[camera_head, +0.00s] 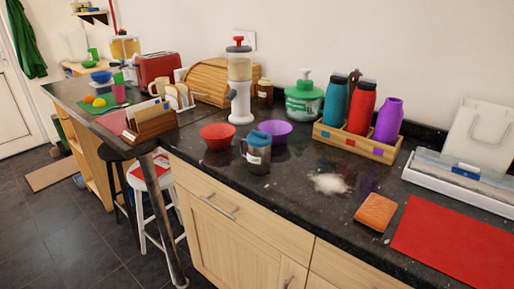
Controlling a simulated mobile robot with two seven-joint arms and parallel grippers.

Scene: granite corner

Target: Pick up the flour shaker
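A dark grey shaker-like container (257,158) with a blue top, a side handle and a small white label stands upright near the front edge of the dark granite counter (290,205). It looks like the flour shaker, but the label is too small to read. A patch of white powder (329,183) lies on the counter to its right. Neither of my grippers is in view.
A red bowl (218,136) and a purple bowl (274,131) stand close to the shaker. Behind are a white dispenser (239,85) and a green-lidded container (304,103). A wooden bottle crate (352,145), orange sponge (376,211) and red mat (458,246) are right.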

